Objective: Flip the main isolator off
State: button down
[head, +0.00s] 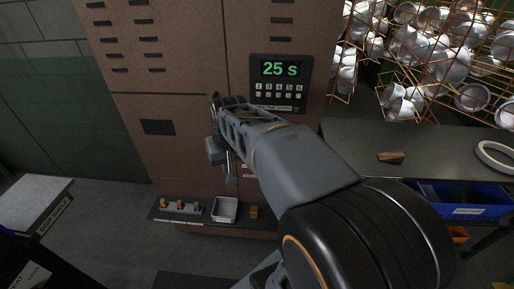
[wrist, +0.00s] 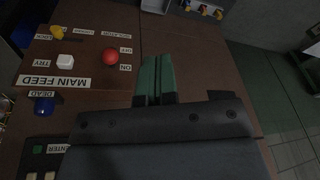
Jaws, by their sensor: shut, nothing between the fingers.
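The main isolator's red knob (wrist: 110,56) shows in the wrist view on the brown MAIN FEED panel (wrist: 90,72), beside the OFF and ON labels. I cannot tell for certain which label it points to. My gripper (wrist: 157,62) is shut and empty, its green fingers side by side, apart from the knob and to its right in this view. In the head view my gripper (head: 229,172) is in front of the brown cabinet (head: 180,60), and my arm hides the isolator there.
A yellow key-like part (wrist: 57,31), a white square button (wrist: 64,61) and a blue lamp (wrist: 43,105) marked DEAD sit near the knob. A display (head: 280,70) reads 25 s. A low shelf (head: 160,213) holds small parts and a white tray (head: 225,209).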

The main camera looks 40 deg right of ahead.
jog(key=w+d+r+m+p, duration=0.1)
jog(key=w+d+r+m, duration=0.1)
jog(key=d, duration=0.7)
jog(key=w+d+r+m+g+y+p, duration=0.1)
jog(key=w+d+r+m+p, duration=0.1)
jog(key=d, duration=0.8)
jog(key=shift+w+r+m, duration=0.15)
jog(key=shift+w+m, duration=0.05)
jog(key=shift+m, duration=0.5)
jog(key=a+f+p, duration=0.3)
jog(key=a+f, duration=0.1)
jog(key=f, duration=0.8)
jog(key=shift+w+a+f, duration=0.2)
jog(key=shift+w, duration=0.1)
